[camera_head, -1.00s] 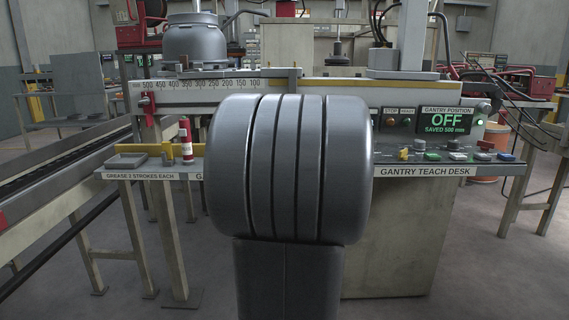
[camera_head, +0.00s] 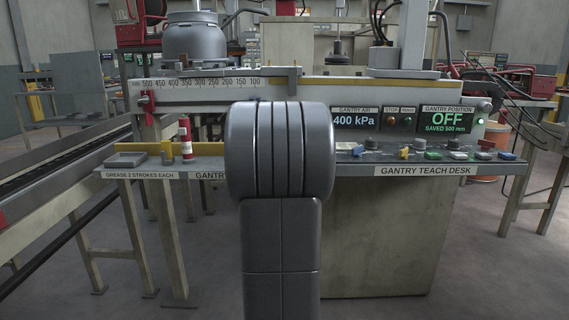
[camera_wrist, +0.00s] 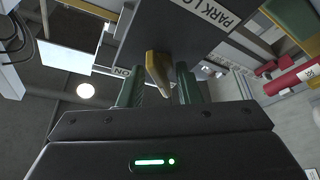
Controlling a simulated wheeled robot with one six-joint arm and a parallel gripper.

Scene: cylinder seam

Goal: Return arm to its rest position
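My gripper (camera_wrist: 159,90) shows in the wrist view as two dark green fingers, spread apart. A tan, blunt-ended piece (camera_wrist: 157,70) shows in the gap between them, with space on both sides; I see no finger touching it. How far it lies beyond the fingertips is hard to tell. In the head view my grey arm stands in front of the desk and hides my gripper.
The gantry teach desk (camera_head: 425,170) spans the middle, with coloured buttons and a display reading OFF, saved 500 mm. A red grease tube (camera_head: 186,138) and grey tray (camera_head: 127,160) are at left. A scaled rail (camera_head: 210,86) runs behind.

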